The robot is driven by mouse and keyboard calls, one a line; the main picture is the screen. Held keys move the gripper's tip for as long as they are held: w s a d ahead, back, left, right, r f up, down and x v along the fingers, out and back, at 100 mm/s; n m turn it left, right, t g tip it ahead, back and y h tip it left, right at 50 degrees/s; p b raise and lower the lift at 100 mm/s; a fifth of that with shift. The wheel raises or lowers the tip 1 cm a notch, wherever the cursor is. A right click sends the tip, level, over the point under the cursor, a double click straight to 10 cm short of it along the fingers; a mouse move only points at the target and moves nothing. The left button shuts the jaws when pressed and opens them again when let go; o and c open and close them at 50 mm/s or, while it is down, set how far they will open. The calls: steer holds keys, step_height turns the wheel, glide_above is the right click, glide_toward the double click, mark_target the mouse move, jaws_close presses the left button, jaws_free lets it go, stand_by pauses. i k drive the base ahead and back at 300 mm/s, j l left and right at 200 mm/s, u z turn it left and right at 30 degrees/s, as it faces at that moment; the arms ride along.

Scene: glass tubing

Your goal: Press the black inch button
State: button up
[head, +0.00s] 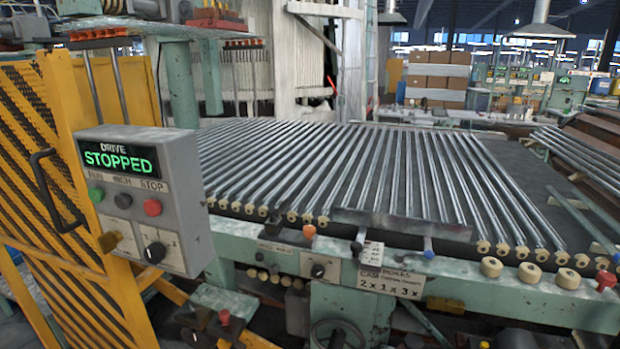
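A black rotary knob (155,252) sits lower on the same face. Nothing covers the buttons. My gripper is not in view.
A yellow mesh guard door (45,190) with a black handle (55,190) stands left of the box. The green conveyor frame (480,290) with rows of glass tubes (330,165) runs to the right. Knobs and a red button (606,280) line its front edge.

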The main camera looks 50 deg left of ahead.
mark_target(122, 200)
steer(key=u, duration=3)
